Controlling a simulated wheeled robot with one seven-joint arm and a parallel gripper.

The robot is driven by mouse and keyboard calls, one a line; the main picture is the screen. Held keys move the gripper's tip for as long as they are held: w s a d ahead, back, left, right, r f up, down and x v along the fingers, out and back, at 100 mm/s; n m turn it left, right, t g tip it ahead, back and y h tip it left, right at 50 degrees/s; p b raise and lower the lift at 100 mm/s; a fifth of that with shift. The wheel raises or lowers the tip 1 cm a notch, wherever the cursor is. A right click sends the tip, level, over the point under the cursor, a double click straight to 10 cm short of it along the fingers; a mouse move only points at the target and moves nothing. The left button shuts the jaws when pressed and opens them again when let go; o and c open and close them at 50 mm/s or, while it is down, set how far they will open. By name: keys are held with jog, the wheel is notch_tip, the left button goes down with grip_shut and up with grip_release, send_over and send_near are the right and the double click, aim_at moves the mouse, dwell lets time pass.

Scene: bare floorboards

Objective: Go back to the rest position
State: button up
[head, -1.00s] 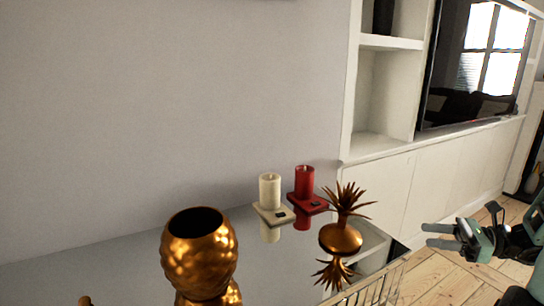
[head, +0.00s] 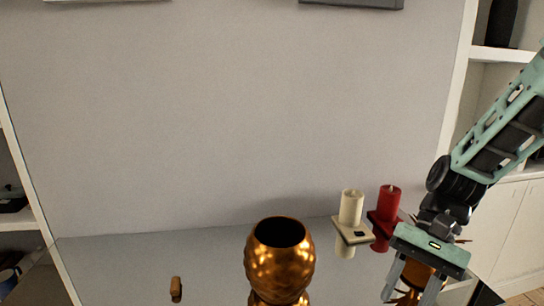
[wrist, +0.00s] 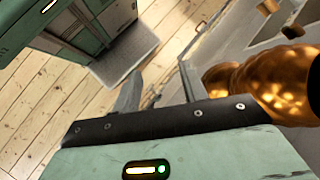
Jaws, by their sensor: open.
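My gripper (head: 411,291) is at the lower right in the head view, pointing down with its two fingers apart and nothing held. It is in front of a gold pineapple ornament (head: 416,276) and hides most of it. In the wrist view my gripper's fingers (wrist: 158,88) are also spread and empty, with floorboards beyond them. My arm comes down to it from the upper right. I cannot tell whether the gripper touches the ornament.
A gold vase (head: 280,258) stands on a reflective tabletop (head: 130,265). A white candle (head: 351,207) and a red candle (head: 389,203) stand on small holders left of my gripper. A small brown piece (head: 176,287) lies left of the vase. White shelving (head: 500,90) is at the right.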

jog(key=s+a+r+n+t+h+p, duration=0.2)
jog(key=s+a+r+n+t+h, duration=0.2)
jog(key=s+a+n, duration=0.6)
jog(key=a+r+n+h, duration=0.1)
jog(key=n, duration=0.2)
jog(key=shift+s+a+r+n, duration=0.15)
jog(key=shift+a+n, duration=0.05)
jog(key=shift+n, duration=0.2)
